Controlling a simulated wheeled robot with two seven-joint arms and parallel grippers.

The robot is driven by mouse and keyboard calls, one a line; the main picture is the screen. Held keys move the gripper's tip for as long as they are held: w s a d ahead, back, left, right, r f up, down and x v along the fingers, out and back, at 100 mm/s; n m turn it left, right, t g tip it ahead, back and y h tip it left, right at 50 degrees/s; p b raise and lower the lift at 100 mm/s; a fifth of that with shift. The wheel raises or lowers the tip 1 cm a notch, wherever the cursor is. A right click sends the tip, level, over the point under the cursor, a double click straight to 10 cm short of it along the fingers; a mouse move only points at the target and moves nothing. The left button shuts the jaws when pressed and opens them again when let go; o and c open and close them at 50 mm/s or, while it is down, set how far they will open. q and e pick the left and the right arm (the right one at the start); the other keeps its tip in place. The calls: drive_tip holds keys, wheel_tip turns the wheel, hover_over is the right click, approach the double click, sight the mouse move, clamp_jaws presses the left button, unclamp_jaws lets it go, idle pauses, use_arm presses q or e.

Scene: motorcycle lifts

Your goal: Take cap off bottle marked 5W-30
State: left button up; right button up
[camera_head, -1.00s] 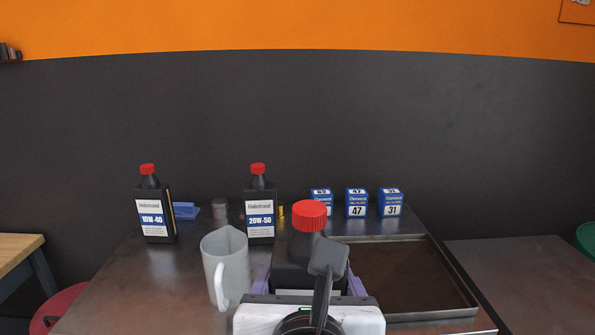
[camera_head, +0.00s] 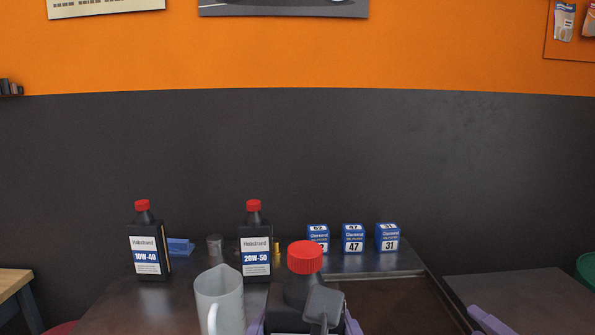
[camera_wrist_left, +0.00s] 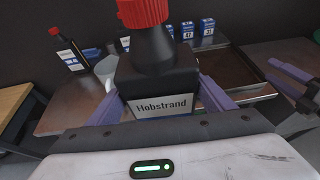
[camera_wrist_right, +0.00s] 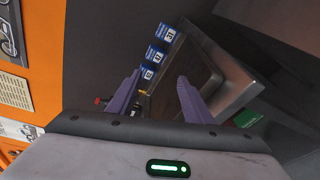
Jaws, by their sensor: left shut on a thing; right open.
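A black bottle (camera_head: 300,290) with a red ribbed cap (camera_head: 305,257) is upright at the bottom centre of the head view. In the left wrist view the bottle (camera_wrist_left: 160,72) shows the word Hobstrand; its grade marking is hidden. My left gripper (camera_wrist_left: 165,103) is shut on this bottle's body, one purple finger on each side. The red cap (camera_wrist_left: 143,12) is on the neck. My right gripper (camera_wrist_right: 158,80) is open and empty. One of its purple fingers shows at the lower right of the head view, right of the bottle and apart from it.
Bottles marked 10W-40 (camera_head: 149,245) and 20W-50 (camera_head: 255,245) stand at the back left, both with red caps. A grey jug (camera_head: 219,300) stands left of the held bottle. Blue boxes (camera_head: 352,239) line the back. A shallow tray (camera_head: 433,290) lies to the right.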

drive_tip(key=w+a+r+n+g+y, duration=0.1)
drive_tip(key=a+r+n+g+y, duration=0.15)
drive_tip(key=a+r+y, duration=0.6)
drive_tip(key=w+a+r+n+g+y, duration=0.2)
drive_tip(key=a+r+g, duration=0.2)
drive_tip(key=a, duration=0.9)
drive_tip(key=w+a+r+n+g+y, duration=0.1)
drive_tip(key=a+r+n+g+y, duration=0.15)
drive_tip(key=a+r+y, duration=0.55)
drive_tip(key=s+a+r+n+g+h, duration=0.2)
drive_tip(key=s+a+r+g+h, duration=0.1)
drive_tip(key=a+g, duration=0.25)
drive_tip(key=s+a+r+n+g+h, duration=0.2)
drive_tip(key=s+a+g+h, duration=0.15)
drive_tip(key=a, duration=0.35)
wheel_tip(320, 180, up, 11)
drive_tip(key=m+t+h, duration=0.2)
drive_tip(key=m+h, duration=1)
drive_tip(key=h, duration=0.4)
hover_over(298, 247)
drive_tip(key=shift+r, duration=0.1)
drive_tip(key=shift+f, duration=4)
